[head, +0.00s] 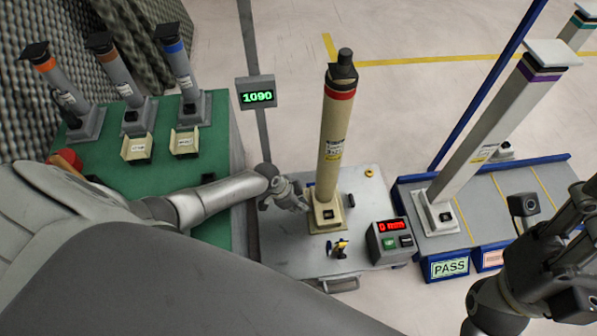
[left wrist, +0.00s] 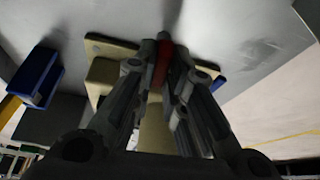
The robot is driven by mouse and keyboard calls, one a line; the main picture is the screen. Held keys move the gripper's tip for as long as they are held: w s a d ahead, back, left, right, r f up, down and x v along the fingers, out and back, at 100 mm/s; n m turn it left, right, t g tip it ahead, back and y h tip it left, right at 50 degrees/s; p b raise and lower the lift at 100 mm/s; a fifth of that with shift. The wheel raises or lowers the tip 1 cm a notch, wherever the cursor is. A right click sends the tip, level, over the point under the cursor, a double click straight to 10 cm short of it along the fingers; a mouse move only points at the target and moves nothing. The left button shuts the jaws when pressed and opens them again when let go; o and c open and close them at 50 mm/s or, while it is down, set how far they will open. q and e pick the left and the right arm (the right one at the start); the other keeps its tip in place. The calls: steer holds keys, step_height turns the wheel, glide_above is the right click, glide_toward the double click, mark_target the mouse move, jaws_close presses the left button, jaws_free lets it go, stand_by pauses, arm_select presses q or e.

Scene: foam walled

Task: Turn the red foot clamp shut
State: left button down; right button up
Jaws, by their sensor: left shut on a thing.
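The red foot clamp (left wrist: 162,62) shows in the left wrist view as a red bar between my left fingers, partly hidden by them. My left gripper (left wrist: 162,75) is shut on it. In the head view my left gripper (head: 296,203) is beside the left of the cream foot of a tall column (head: 332,140) with a red band and black cap. The column stands upright on a grey bench plate (head: 280,250). The clamp is hidden there behind my gripper. My right gripper (head: 553,215) is at the right edge, away from the column; its finger opening is unclear.
A control box (head: 390,241) reading "0 mm" stands right of the column, with a small yellow-and-black fitting (head: 340,248) in front. A blue-edged rack (head: 408,222) marked PASS holds pale columns. A green table (head: 215,155) at left carries grey columns. A display (head: 256,92) reads 1090.

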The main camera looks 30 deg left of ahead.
arm_select(q)
steer(key=shift+m+b, duration=0.3)
steer(key=shift+m, duration=0.2)
steer(key=c, duration=1.5)
jaws_free()
steer(key=shift+w+v, duration=0.1)
steer(key=shift+v, duration=2.9)
steer(key=shift+w+v, duration=0.15)
steer(key=shift+v, duration=2.85)
steer(key=shift+a, duration=0.1)
